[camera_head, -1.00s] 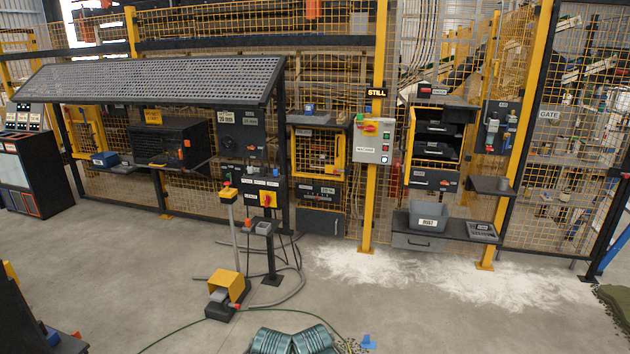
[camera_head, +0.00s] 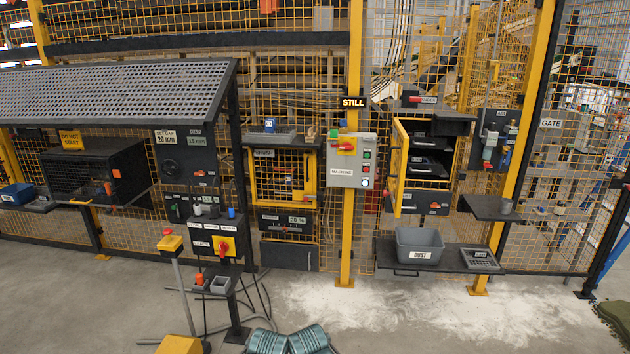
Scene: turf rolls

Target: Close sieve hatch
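A cabinet with several dark trays stacked inside (camera_head: 428,165) stands right of centre on the mesh fence; it looks like the sieve. Its yellow-framed hatch (camera_head: 398,168) hangs at the cabinet's left edge and stands open, swung out toward me, so the trays are exposed. I cannot read any label that names it. A dark panel with an orange-red handle (camera_head: 434,205) sits just below the trays.
A grey control box (camera_head: 352,160) on a yellow post stands left of the hatch. Below the cabinet, a shelf (camera_head: 395,262) carries a grey dust bin (camera_head: 420,246). A pedestal with switches (camera_head: 222,287) stands at front left. White powder (camera_head: 380,305) covers the floor ahead.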

